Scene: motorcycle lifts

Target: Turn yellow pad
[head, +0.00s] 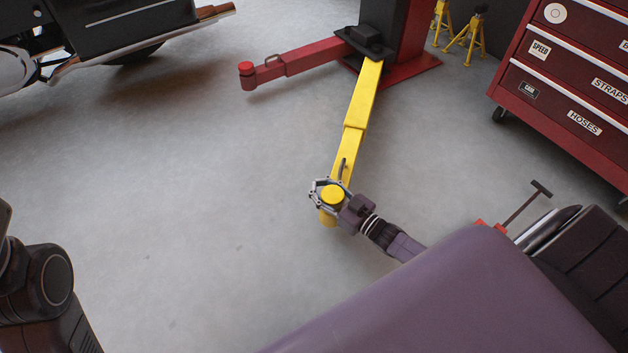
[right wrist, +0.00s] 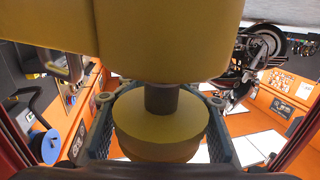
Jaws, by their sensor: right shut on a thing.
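The yellow pad (head: 333,194) is a round disc at the near end of the yellow lift arm (head: 356,118) in the head view. My right gripper (head: 330,188) reaches in from the lower right and is shut on the pad, with its fingers around the sides. In the right wrist view the pad (right wrist: 160,132) sits on a short dark stem between the fingers. The yellow arm (right wrist: 170,40) fills the top of that view. Part of my left arm shows at the lower left in the head view, but its gripper does not.
A red lift arm (head: 310,60) with a red pad extends left from the lift post (head: 400,35). A red tool cabinet (head: 570,85) stands at right. Yellow stands (head: 468,38) are behind. A motorcycle (head: 95,40) is at upper left. The grey floor is clear at left and centre.

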